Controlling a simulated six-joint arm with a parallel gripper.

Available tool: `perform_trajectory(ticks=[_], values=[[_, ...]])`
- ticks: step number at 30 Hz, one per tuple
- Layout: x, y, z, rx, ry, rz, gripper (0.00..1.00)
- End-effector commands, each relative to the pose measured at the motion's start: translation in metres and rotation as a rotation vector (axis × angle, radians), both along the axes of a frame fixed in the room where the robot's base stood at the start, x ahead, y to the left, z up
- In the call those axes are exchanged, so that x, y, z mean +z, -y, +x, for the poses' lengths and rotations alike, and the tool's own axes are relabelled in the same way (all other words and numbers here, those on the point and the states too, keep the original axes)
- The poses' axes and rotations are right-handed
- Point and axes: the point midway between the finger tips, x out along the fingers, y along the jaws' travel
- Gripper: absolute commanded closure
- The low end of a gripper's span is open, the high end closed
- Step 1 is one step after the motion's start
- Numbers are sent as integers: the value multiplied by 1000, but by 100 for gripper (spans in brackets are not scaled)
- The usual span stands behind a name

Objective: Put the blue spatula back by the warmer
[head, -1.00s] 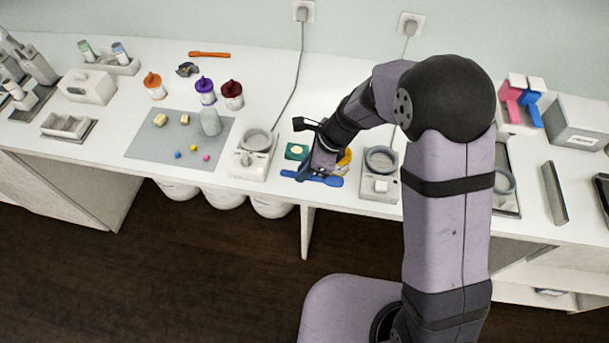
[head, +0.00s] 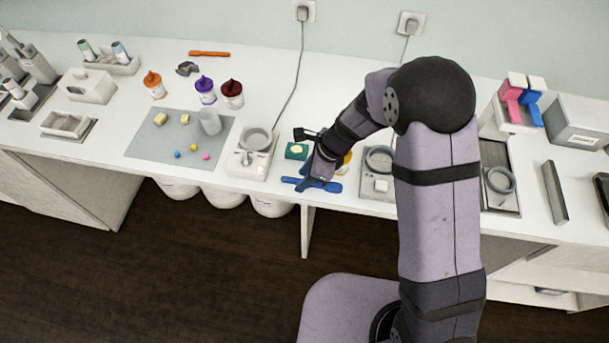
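The blue spatula (head: 330,186) lies roughly crosswise at the front edge of the white counter, between two small pale devices with round rings. My gripper (head: 307,182) points down at its middle and appears shut on it, though the fingertips are small and partly hidden. I cannot tell whether the spatula touches the counter. Which device is the warmer is not clear: one ringed device (head: 251,158) stands left of the spatula, another (head: 376,188) right of it.
A green block (head: 296,151) and a partly hidden yellow item (head: 346,163) sit just behind my gripper. A grey mat (head: 150,148) with small pieces lies left. Capped jars (head: 232,96) and an orange spatula (head: 209,53) are farther back. A rack (head: 517,122) holds pink and blue scoops.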

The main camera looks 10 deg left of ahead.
Motion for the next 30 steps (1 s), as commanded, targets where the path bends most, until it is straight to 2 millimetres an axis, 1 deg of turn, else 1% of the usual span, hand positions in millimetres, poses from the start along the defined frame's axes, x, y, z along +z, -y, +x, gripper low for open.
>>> perform_trajectory(ticks=[5,11,17,24,30], values=[[2,0,0,0,0,0,67],[13,4,1,-1,4,2,67],[41,15,2,-1,5,2,67],[80,32,1,-1,5,2,67],[103,42,1,-1,3,2,67]])
